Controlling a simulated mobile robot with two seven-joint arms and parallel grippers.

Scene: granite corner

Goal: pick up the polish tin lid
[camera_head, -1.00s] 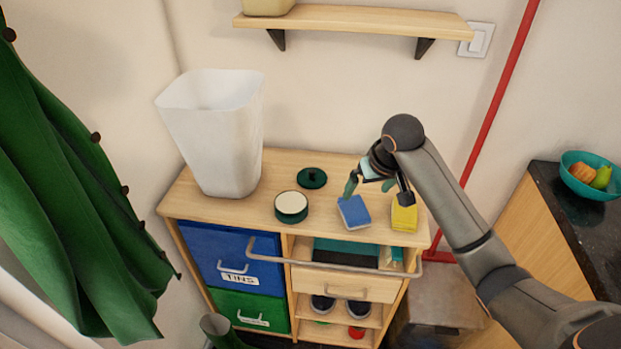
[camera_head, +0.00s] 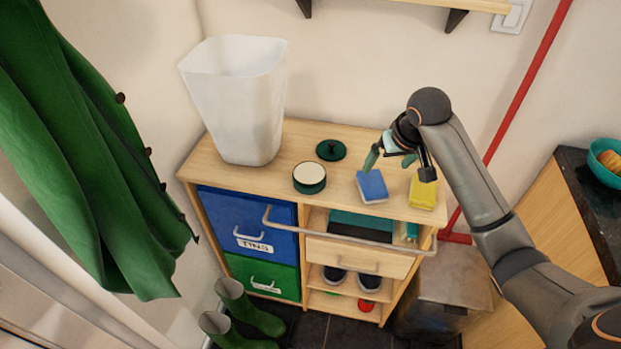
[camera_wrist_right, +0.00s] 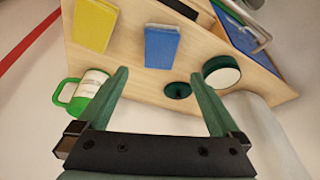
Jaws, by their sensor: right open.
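The polish tin lid (camera_head: 331,150) is a dark green disc with a small knob, lying flat on the wooden cabinet top behind the open tin. It also shows in the right wrist view (camera_wrist_right: 178,90). The green polish tin (camera_head: 309,177), with a cream top surface, stands close to it and shows in the wrist view (camera_wrist_right: 221,73). My right gripper (camera_head: 399,164) is open and empty, above the cabinet top to the right of the lid, over the area of the blue box. In the wrist view, the lid appears near the right fingertip. My left gripper is not in view.
A green-handled mug (camera_wrist_right: 85,92) shows in the wrist view. A tall white bin (camera_head: 240,105) stands left of the lid. A metal rail (camera_head: 345,236) runs along the cabinet (camera_head: 318,139) front.

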